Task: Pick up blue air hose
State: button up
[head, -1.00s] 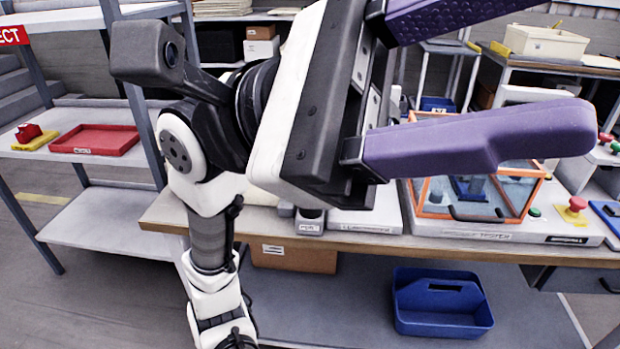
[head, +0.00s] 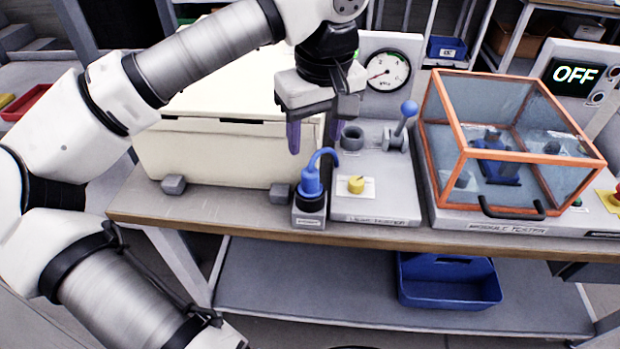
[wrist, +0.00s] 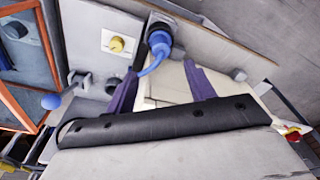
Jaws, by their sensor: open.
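The blue air hose (head: 312,184) stands in a dark-collared grey holder (head: 308,220) near the front edge of the bench. Its thin blue tube curves up and to the right. My gripper (head: 312,149) has purple fingers, points down just above the hose, and is open and empty. In the wrist view, the blue connector (wrist: 159,40) shows beyond the fingers, and its tube curves back toward the gap between them. The gripper (wrist: 160,68) shows open there too. I cannot tell whether a finger touches the tube.
A cream box (head: 205,150) stands just left of the hose. To the right is the leak tester (head: 375,205) with a yellow knob, blue-balled lever and gauge (head: 385,70). Farther right is the orange-framed module tester (head: 510,150). A blue tote (head: 450,285) sits on the shelf below.

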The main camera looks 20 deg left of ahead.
aim_at(312, 172)
jog(key=f, duration=0.6)
jog(key=shift+w+a, duration=0.2)
jog(key=shift+w+a+f+p, duration=0.1)
jog(key=shift+f+p, duration=0.15)
jog(key=shift+f, duration=0.6)
jog(key=shift+s+a+f+p, duration=0.1)
jog(key=shift+f+p, duration=0.1)
jog(key=shift+f, duration=0.65)
jog(key=shift+w+a+f+p, duration=0.1)
jog(key=shift+f+p, duration=0.15)
jog(key=shift+f, duration=0.6)
jog(key=c, duration=1.2)
jog(key=shift+o, duration=0.2)
jog(key=shift+r, duration=0.15)
